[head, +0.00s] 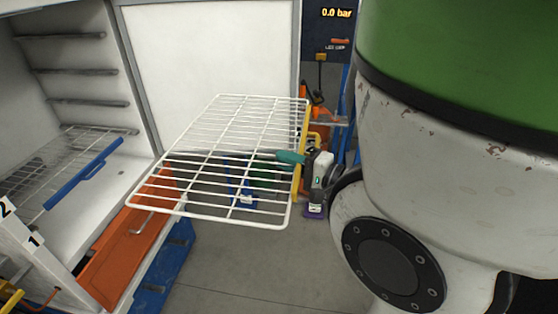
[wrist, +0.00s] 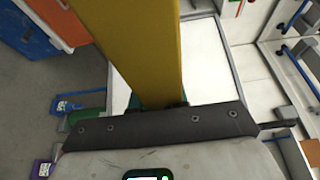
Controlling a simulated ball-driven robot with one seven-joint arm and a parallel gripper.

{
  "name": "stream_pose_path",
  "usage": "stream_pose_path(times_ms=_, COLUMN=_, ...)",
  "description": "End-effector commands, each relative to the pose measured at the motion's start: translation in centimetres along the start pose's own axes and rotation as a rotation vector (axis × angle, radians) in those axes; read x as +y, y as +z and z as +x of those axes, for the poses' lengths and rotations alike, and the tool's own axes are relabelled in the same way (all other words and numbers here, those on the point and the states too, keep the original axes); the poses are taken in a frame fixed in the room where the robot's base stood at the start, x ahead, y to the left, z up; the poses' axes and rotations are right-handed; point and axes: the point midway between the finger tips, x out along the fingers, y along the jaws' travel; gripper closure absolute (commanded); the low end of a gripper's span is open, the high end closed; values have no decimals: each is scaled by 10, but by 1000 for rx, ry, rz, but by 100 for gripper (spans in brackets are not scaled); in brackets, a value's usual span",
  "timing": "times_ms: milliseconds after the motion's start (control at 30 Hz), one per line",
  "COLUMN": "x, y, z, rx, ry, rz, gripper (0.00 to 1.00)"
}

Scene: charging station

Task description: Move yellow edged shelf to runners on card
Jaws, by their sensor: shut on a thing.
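The yellow edged shelf (head: 215,150) is a white wire rack held in mid-air, roughly level, in front of the open cabinet. Its yellow edge (head: 302,150) is on the right and fills the middle of the wrist view (wrist: 145,45). My gripper (head: 300,162) is shut on that edge; its dark jaw (wrist: 160,122) crosses the wrist view and hides the contact. Dark runners (head: 82,72) line the cabinet's inner wall at several heights. Labels marked 2 and 1 (head: 20,225) are on the cabinet's front left; I cannot make out a separate card.
A blue edged wire shelf (head: 62,165) sits lower in the cabinet. An orange drawer front (head: 125,235) with a handle is below. A white door panel (head: 215,60) stands behind the held shelf.

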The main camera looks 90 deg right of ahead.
Motion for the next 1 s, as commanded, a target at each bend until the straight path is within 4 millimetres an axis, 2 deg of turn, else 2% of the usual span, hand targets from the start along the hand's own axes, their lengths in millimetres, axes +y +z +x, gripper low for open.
stream_pose_path(times_ms=1000, x=-2, y=-26, z=-66, rx=1, ry=-2, rz=0, gripper=100)
